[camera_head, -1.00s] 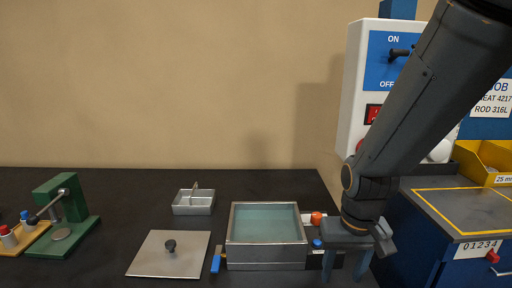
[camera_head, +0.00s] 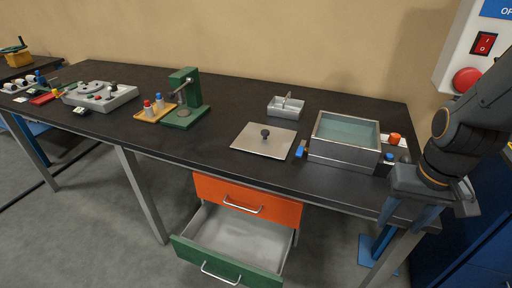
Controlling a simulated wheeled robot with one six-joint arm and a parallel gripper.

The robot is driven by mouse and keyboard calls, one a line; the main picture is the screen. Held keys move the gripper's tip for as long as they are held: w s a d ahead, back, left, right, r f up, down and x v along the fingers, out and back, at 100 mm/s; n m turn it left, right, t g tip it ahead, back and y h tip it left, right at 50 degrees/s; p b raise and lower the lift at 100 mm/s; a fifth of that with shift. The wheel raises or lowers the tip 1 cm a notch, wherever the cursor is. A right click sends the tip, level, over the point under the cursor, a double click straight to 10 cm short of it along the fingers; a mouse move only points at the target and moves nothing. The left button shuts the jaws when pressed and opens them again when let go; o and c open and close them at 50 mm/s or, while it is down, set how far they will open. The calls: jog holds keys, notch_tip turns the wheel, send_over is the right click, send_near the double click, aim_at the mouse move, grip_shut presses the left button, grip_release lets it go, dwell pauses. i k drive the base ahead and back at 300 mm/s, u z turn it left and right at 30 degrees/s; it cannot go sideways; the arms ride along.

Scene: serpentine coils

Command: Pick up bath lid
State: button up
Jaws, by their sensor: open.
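The bath lid (camera_head: 252,141) is a flat, pale metal plate with a dark knob (camera_head: 265,133) in its middle. It lies flat on the black bench, left of the bath. The bath (camera_head: 322,152) is an open metal tank with clear greenish liquid in it and a blue handle or tap at its lower left. My gripper (camera_head: 383,217) is at the right, near the bench's front right corner, with its blue-grey fingers pointing down. It is open with nothing seen between the fingers, and apart from the lid, on the far side of the bath.
A small metal tray (camera_head: 285,110) stands behind the lid. A green press (camera_head: 187,100) and a tan block with red and blue knobs (camera_head: 152,113) stand to the left. Below the bench, a green-fronted drawer (camera_head: 216,262) is pulled open under an orange drawer (camera_head: 247,200). A switch panel (camera_head: 462,60) is at right.

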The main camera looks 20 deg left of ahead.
aim_at(276, 142)
jog(key=u, duration=1.8)
jog(key=k, duration=0.6)
jog(key=z, duration=0.75)
jog(key=i, duration=0.9)
jog(key=u, duration=0.05)
jog(key=k, duration=0.4)
jog(key=u, duration=0.5)
jog(key=i, duration=0.4)
jog(key=z, duration=0.05)
